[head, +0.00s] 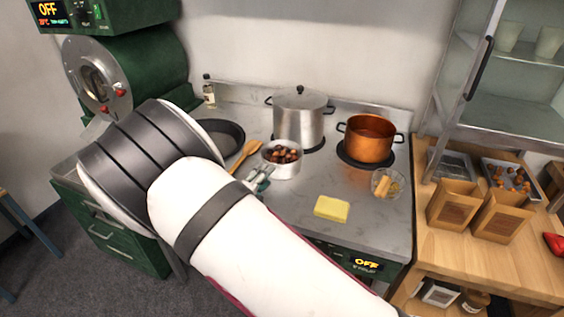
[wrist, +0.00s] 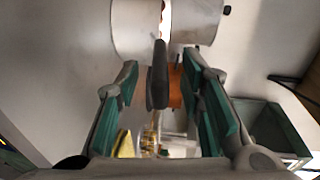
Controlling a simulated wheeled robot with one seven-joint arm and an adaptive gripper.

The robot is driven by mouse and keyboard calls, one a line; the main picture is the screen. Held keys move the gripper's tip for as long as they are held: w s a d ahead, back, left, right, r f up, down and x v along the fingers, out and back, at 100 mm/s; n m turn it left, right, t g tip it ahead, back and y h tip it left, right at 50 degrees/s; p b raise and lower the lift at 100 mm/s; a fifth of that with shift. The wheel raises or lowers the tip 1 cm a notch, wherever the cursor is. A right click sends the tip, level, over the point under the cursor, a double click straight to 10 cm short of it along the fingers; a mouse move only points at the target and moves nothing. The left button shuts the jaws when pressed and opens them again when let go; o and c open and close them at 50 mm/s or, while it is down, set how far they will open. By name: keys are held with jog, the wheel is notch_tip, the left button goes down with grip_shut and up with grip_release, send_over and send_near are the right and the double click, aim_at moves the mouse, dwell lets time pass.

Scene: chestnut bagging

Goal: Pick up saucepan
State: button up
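The saucepan (head: 283,170) is small and white, filled with brown chestnuts, and sits on the stovetop in front of the large steel pot. My gripper (head: 262,180) is at its near left side in the head view, partly hidden by my arm. In the wrist view the saucepan (wrist: 136,28) is at the top, and its dark handle (wrist: 157,80) points down between my two green-padded fingers (wrist: 160,68). The fingers are apart, with a visible gap on each side of the handle. The handle is hidden in the head view.
A lidded steel pot (head: 298,122) and a copper pot (head: 369,140) stand behind and right. A wooden spoon (head: 245,156) and dark frying pan (head: 222,135) lie left. A yellow sponge (head: 332,208) and glass bowl (head: 386,183) are on the front right. Paper bags (head: 455,203) stand on the wooden counter.

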jog(key=x, duration=0.4)
jog(key=shift+s, duration=0.1)
grip_shut()
jog(key=shift+r, duration=0.15)
